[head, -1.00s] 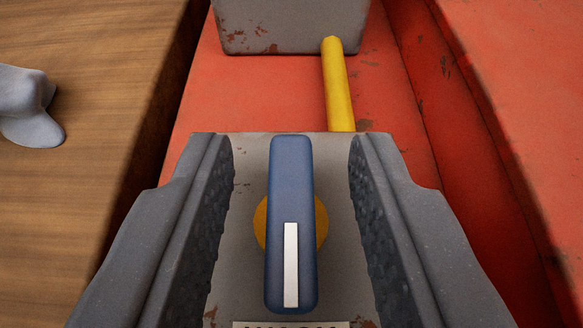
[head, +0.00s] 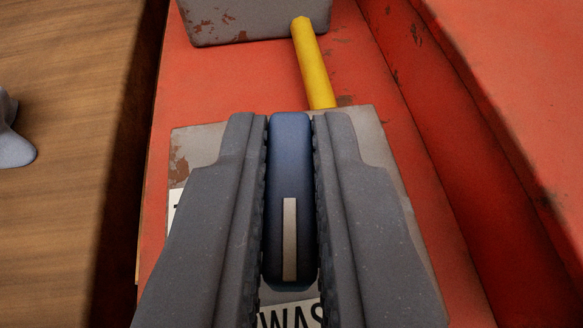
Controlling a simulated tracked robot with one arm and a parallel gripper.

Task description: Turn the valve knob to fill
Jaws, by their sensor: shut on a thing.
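The valve knob (head: 290,160) is a blue bar handle with a white stripe on its near half. It stands on a worn grey valve box (head: 390,130) in the middle of the head view. My gripper (head: 291,190) is shut on the knob, with one ridged finger against each long side. The stripe points toward the bottom of the picture. A white label reading "WAS" (head: 292,315) shows in part below the knob, cut off by the fingers. Another white label (head: 175,203) is mostly hidden behind the left finger. The orange disc under the knob is hidden.
A yellow pipe (head: 314,65) runs from the valve box toward a second grey box (head: 245,15) at the top. Both boxes are on a red surface (head: 225,80) with a raised red side at right. A wooden surface (head: 70,230) at left holds a grey object (head: 12,135).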

